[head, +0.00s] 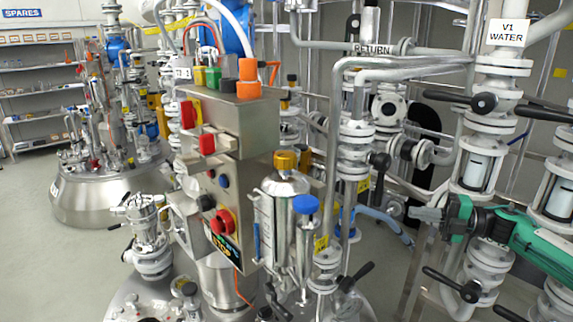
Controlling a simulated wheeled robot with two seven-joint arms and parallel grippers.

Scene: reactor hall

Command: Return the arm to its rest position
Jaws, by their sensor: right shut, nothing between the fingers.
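My right gripper (428,214) comes in from the right on a green and black arm. My left gripper is not in view.
A steel control box (230,125) with a red stop knob stands at the centre. Black valve handles (445,97) and flanged pipes crowd the right side near my arm. A large steel vessel (95,200) stands at the left. Grey floor (50,265) is free at the lower left.

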